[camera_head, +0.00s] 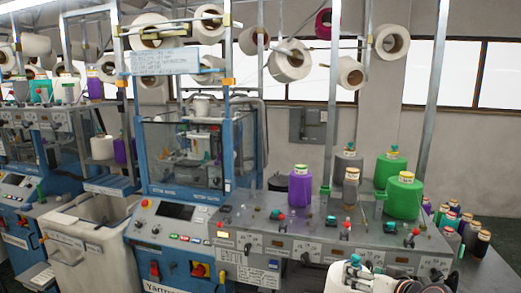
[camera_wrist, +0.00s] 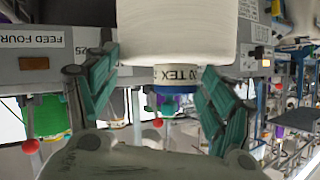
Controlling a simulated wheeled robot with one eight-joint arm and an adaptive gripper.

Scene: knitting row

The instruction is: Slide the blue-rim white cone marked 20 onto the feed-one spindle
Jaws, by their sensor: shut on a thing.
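The white cone (camera_wrist: 178,30) fills the upper middle of the wrist view, with a blue rim (camera_wrist: 175,88) and a band printed "TEX" and a partly hidden number. My gripper (camera_wrist: 158,72) has its teal fingers on either side of the cone's narrow end and is shut on it. The feed-one spindle cannot be told apart in either view.
On the machine top (camera_head: 330,237) stand a purple cone (camera_head: 300,185), a grey cone (camera_head: 350,188) and green cones (camera_head: 404,196). A "FEED FOUR" label (camera_wrist: 45,40) shows in the wrist view. A white bin (camera_head: 88,250) stands left.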

